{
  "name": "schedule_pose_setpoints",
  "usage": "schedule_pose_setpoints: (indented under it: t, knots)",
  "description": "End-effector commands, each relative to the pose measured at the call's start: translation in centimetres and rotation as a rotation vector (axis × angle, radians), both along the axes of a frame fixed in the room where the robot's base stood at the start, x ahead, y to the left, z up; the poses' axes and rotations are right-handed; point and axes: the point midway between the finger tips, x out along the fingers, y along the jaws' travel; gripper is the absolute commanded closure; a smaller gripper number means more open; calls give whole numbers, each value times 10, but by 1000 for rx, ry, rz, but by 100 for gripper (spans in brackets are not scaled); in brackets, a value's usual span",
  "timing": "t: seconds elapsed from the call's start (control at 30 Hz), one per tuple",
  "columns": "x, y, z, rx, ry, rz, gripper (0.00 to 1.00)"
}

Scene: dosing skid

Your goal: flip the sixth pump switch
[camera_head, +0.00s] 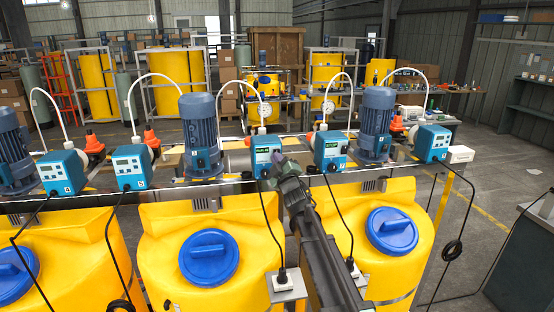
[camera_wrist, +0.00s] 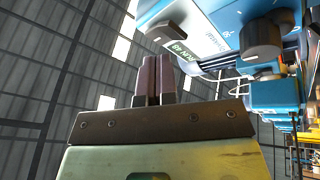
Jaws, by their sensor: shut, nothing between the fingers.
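The sixth pump (camera_head: 262,150) is a blue box with a lit display, standing on the skid's rail between pumps 5 and 7. My gripper (camera_head: 278,159) is at its lower right front in the head view and hides part of its face. In the wrist view my gripper's two dark fingers (camera_wrist: 153,78) are pressed together with nothing between them. A blue pump body (camera_wrist: 225,22) with a greenish display, upside down, fills the upper right there, with a black knob (camera_wrist: 263,38). I cannot tell whether the fingers touch the pump, nor the switch's position.
Similar blue pumps stand along the rail: pump 5 (camera_head: 135,168) to the left, pump 7 (camera_head: 331,150) to the right. Blue motors (camera_head: 201,135) stand between some. Yellow tanks (camera_head: 160,245) with blue lids are below. Black cables (camera_head: 345,220) hang beside my arm.

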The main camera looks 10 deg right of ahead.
Motion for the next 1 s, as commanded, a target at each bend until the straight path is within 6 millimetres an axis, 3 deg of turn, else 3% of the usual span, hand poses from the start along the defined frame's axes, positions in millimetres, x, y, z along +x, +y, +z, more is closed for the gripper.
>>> schedule_pose_setpoints:
  t: [1.0]
  knots:
    - [7, 0, -4, 0, 0, 0, 100]
